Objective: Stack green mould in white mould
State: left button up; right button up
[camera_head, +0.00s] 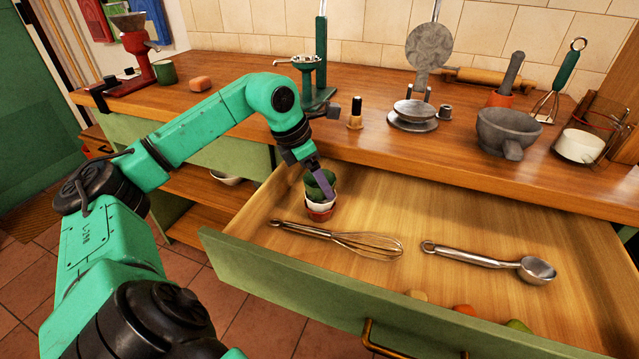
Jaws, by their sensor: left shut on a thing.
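The green mould (315,187) is in my left gripper (320,184), at the left end of the open drawer. My left gripper is shut on its wall, and one purple finger shows across it. The white mould (319,205) is directly below the green mould, and only its upper band shows. It sits in a red mould (320,215) on the drawer floor. The green mould overlaps the white mould's rim in this view. I cannot tell whether it rests inside or hangs just above. My right gripper is not in view.
The open drawer (255,267) also holds a whisk (350,240) and a metal scoop (490,259). Several small coloured things lie near its front.

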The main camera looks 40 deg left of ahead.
pick_arm(q)
jog(key=shift+f+b, duration=0.25)
jog(key=shift+b, duration=0.05)
jog(key=o, duration=1.2)
jog(key=shift+r, duration=0.15)
jog(key=shift+r+p, duration=0.4)
jog(key=shift+p, duration=0.05)
jog(key=v, duration=0.6)
jog(key=shift+s+a+r, duration=0.1)
jog(key=shift+s+r, duration=0.1)
jog(key=shift+r, duration=0.2)
jog(key=p+v, duration=0.1)
jog(key=v, duration=0.3)
jog(key=shift+s+r, duration=0.2)
jog(key=shift+r, duration=0.2)
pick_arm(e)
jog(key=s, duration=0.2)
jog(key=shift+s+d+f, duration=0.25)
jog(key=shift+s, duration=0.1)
